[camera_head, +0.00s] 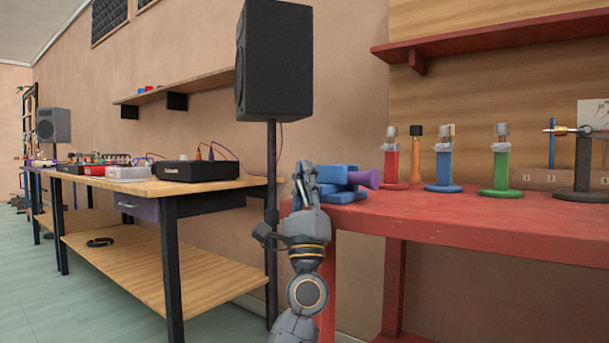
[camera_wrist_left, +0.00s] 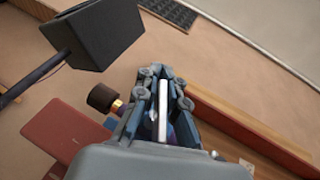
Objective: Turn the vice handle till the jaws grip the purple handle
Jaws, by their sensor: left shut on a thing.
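The blue vice (camera_head: 340,193) sits at the left end of the red bench. The purple handle (camera_head: 368,179) sticks out to the right from between its jaws; I cannot tell whether the jaws touch it. My left gripper (camera_head: 305,175) is at the left side of the vice and hides the vice handle in the head view. In the left wrist view my gripper (camera_wrist_left: 163,92) is shut on a pale thin bar (camera_wrist_left: 164,100), which looks like the vice handle. My right gripper is not in view.
Several coloured upright handles on round bases, such as a green one (camera_head: 501,172), stand on the red bench (camera_head: 440,220). A black speaker (camera_head: 274,60) on a stand is close behind my left arm. A wooden table (camera_head: 130,183) with boxes stands further left.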

